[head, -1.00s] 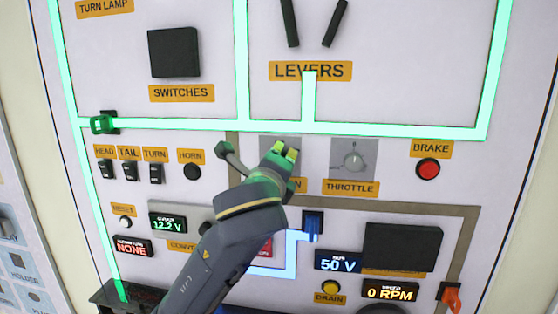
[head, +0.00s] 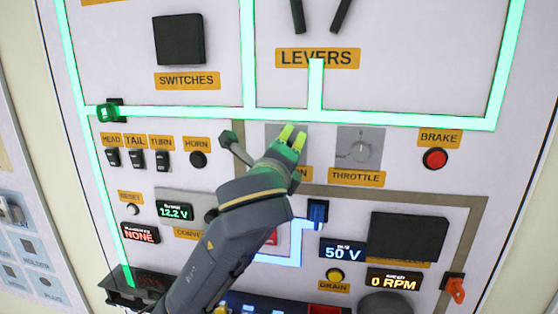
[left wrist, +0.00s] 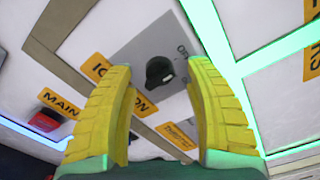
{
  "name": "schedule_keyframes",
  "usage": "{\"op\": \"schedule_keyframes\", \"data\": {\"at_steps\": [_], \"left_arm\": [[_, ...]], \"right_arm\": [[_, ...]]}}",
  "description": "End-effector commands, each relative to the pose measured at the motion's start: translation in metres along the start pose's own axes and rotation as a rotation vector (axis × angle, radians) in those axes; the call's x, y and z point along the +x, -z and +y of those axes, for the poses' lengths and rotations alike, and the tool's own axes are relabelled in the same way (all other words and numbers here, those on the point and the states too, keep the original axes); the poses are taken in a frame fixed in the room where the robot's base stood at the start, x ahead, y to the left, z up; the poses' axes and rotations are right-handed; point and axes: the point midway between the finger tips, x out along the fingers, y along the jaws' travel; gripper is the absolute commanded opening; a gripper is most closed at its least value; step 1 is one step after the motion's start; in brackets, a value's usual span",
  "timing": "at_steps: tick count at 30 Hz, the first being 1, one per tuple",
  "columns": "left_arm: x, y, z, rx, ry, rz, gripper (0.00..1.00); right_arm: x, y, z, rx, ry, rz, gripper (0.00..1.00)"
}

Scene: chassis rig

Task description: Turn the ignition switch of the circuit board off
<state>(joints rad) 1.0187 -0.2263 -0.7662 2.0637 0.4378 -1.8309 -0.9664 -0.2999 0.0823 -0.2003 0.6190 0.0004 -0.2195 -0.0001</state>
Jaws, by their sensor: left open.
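The ignition switch (left wrist: 160,72) is a black knob on a grey plate in the left wrist view, with "OFF" lettering partly visible beside it. An orange ignition label (left wrist: 122,83) is partly covered by a finger. My left gripper (left wrist: 160,75) is open, its yellow fingers on either side of the knob in the picture; I cannot tell whether they touch it. In the head view the left gripper (head: 290,136) is over the grey ignition plate (head: 272,131) and hides the knob. My right gripper is not in view.
The throttle knob (head: 359,151) is just right of the gripper, and the red brake button (head: 435,158) is farther right. The horn button (head: 198,160) and several small switches are to the left. Glowing green lines (head: 400,121) run across the board above.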

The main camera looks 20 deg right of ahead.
Motion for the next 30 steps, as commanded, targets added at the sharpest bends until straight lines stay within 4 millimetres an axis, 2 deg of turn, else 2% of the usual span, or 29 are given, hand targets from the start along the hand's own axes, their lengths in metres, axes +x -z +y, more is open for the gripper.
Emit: {"op": "schedule_keyframes", "data": {"at_steps": [9,16,22,30], "left_arm": [[-0.055,0.001,0.0,-0.003,0.003,0.003,0.53],[-0.088,0.001,0.0,-0.003,0.002,0.003,0.53],[-0.104,0.0,0.001,-0.002,0.0,0.002,0.53],[-0.109,0.0,0.001,0.0,0.0,0.001,0.53]], "right_arm": [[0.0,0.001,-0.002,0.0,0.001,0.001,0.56],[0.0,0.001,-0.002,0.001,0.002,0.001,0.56],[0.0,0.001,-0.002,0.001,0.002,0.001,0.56],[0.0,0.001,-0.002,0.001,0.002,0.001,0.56]]}}
